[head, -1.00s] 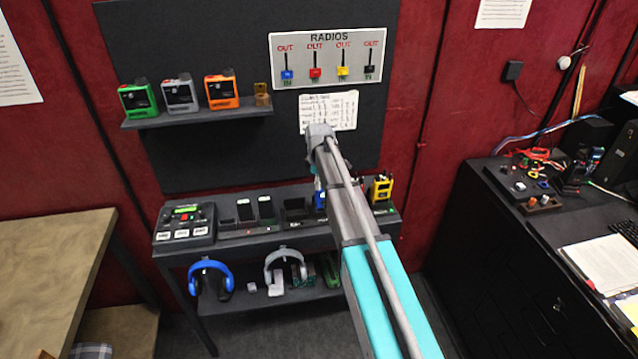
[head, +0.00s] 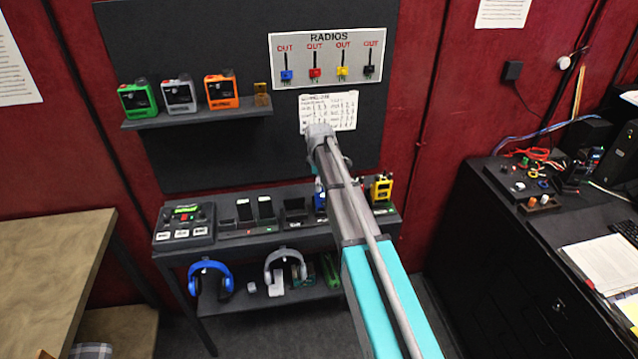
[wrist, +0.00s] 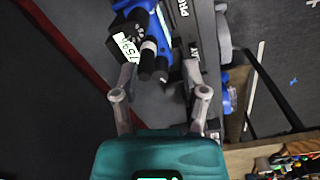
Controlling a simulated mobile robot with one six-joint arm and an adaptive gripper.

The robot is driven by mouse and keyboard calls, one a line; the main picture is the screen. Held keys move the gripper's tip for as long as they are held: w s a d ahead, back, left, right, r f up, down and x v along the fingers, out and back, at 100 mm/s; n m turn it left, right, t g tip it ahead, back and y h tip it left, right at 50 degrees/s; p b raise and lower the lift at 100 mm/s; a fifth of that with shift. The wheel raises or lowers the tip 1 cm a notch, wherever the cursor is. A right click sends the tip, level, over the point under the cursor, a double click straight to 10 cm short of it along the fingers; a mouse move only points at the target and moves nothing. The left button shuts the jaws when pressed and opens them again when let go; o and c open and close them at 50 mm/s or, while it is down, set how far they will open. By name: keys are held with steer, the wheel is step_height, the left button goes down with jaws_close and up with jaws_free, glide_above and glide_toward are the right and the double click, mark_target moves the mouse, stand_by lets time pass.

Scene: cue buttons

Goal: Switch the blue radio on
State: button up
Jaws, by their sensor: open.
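The blue radio (wrist: 166,22) shows at the top of the wrist view, with a pale number label and black cylindrical parts on its end. In the head view a sliver of the blue radio (head: 320,200) shows beside my arm, in the rack on the shelf; the arm hides the rest. My gripper (wrist: 158,70) is open. Its fingertips lie on either side of the black parts in the picture, with nothing clasped; I cannot tell whether they touch. In the head view my arm hides the gripper. The radio's switch position cannot be made out.
A yellow radio (head: 382,187) stands right of the blue one. The dark shelf unit (head: 270,238) holds a button box (head: 184,222) at left. Above hang the RADIOS board (head: 327,60) and a ledge with green, grey and orange radios. A desk stands at right.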

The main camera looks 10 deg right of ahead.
steer(key=n, duration=1)
step_height(320, 180, up, 14)
steer(key=p, duration=1.4)
steer(key=s+f+m+b, duration=0.5)
steer(key=s+f+b, duration=0.1)
steer(key=f+b, duration=0.7)
steer(key=s+f+m+b, duration=0.5)
steer(key=s+f+b, duration=0.1)
steer(key=f+b, duration=0.7)
steer(key=s+f+m+b, duration=0.4)
steer(key=s+f+b, duration=0.2)
steer(key=f+b, duration=0.7)
steer(key=shift+f+m+b, duration=0.35)
steer(key=shift+m, duration=0.05)
stand_by(0.9)
